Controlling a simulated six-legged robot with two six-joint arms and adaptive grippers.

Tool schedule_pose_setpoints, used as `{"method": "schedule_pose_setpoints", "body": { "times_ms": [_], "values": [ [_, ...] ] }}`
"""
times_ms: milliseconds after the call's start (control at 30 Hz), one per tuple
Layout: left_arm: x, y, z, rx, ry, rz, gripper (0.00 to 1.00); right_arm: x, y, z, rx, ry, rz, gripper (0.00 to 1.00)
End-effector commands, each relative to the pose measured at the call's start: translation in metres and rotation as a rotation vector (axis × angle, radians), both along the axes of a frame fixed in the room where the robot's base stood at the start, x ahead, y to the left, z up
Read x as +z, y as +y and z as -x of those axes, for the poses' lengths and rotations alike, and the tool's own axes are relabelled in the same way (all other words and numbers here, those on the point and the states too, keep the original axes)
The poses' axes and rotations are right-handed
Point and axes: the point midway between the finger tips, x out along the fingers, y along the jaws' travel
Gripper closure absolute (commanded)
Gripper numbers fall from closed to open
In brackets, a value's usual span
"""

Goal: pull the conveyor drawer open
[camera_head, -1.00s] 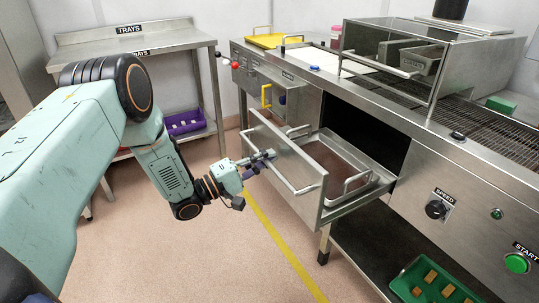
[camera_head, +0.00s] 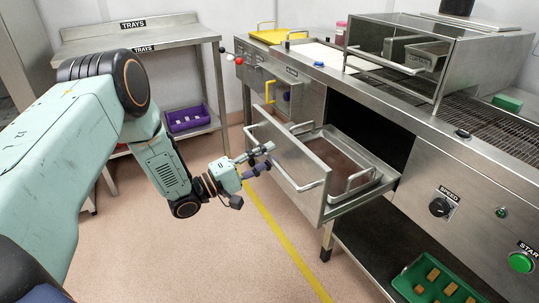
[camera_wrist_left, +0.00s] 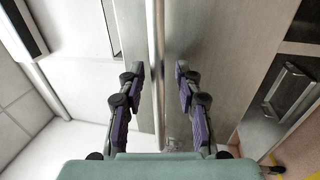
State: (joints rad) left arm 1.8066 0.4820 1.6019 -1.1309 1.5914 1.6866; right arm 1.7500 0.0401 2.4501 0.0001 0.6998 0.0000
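The conveyor drawer stands pulled out of the line, its steel front panel (camera_head: 309,204) well clear of the housing. Its long bar handle (camera_head: 288,181) runs along the outer face. My left gripper (camera_head: 268,156) is at the handle with its fingers spread apart. In the left wrist view the handle (camera_wrist_left: 155,40) passes between the two open purple-padded fingers (camera_wrist_left: 159,75), with a gap visible on each side. A metal tray with a brownish bottom (camera_head: 336,160) lies inside the drawer. My right gripper is not in view.
A green crate (camera_head: 402,288) with brown blocks is on the shelf below. A yellow handle (camera_head: 270,91) sticks out left of the drawer. A steel side table (camera_head: 135,40) with a purple bin (camera_head: 188,118) stands at the back left. The floor before the drawer is clear.

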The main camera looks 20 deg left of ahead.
Motion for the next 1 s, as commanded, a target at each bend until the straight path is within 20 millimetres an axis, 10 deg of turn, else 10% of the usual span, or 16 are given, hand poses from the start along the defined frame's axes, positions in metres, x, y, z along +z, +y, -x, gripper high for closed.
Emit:
{"method": "schedule_pose_setpoints", "body": {
  "times_ms": [500, 1000],
  "values": [
    [-0.018, 0.057, 0.072, 0.004, 0.001, 0.003, 0.66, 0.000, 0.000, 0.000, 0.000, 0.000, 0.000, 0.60],
    [-0.021, 0.065, 0.084, -0.001, 0.000, 0.001, 0.66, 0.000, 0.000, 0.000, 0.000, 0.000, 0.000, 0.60]
  ]
}}
